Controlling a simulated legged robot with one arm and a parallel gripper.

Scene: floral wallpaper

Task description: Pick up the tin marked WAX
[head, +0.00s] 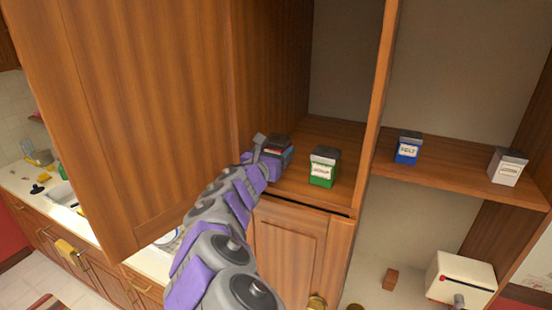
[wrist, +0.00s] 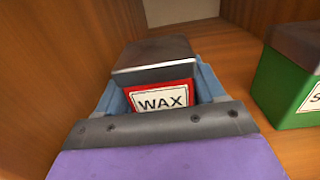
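The tin marked WAX (wrist: 162,96) is red with a dark grey lid and a white label. In the wrist view it stands upright, label facing me, between the blue fingers of my gripper (wrist: 165,92). The fingers flank it on both sides; whether they press on it cannot be told. In the head view the tin (head: 276,151) is on the left part of the wooden shelf, mostly hidden by my gripper (head: 268,153). The lower part of the tin is hidden in both views.
A green tin (head: 322,168) stands close right of the WAX tin. A blue tin (head: 408,149) and a white tin (head: 507,168) stand beyond an upright divider (head: 380,95). A large open cabinet door (head: 125,110) and the cabinet's side wall (wrist: 50,75) are on the left.

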